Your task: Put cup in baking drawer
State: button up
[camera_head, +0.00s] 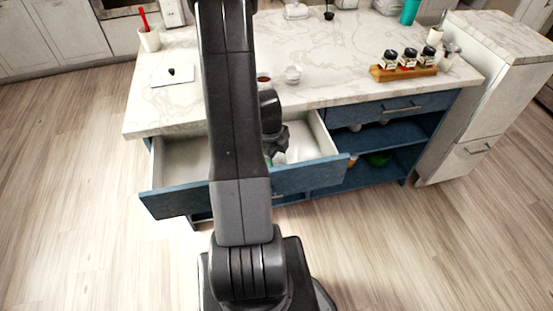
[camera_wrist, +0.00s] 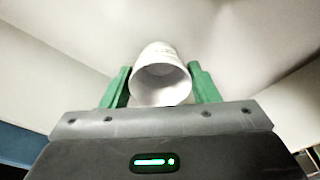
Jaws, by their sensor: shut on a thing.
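A white cup (camera_wrist: 160,76) sits between the two green fingers of my gripper (camera_wrist: 162,88) in the wrist view, its open mouth facing the camera. My gripper is shut on the cup. In the head view my gripper (camera_head: 277,148) is low at the open blue-fronted drawer (camera_head: 180,154), mostly behind my arm, and the cup is hard to make out there. White drawer walls surround the cup in the wrist view. I cannot tell whether the cup touches the drawer floor.
The marble counter (camera_head: 340,55) lies above the drawer. Open blue shelves (camera_head: 385,140) are right of the drawer. The wooden floor is clear.

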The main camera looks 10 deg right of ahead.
jog(key=shift+f, duration=0.15)
jog(key=o, duration=1)
jog(key=shift+o, duration=0.2)
notch_tip(320, 180, up, 12)
jog(key=w+a, duration=0.1)
jog(key=shift+w+a+p, duration=0.15)
jog(key=shift+a+p, duration=0.05)
jog(key=shift+p, duration=0.25)
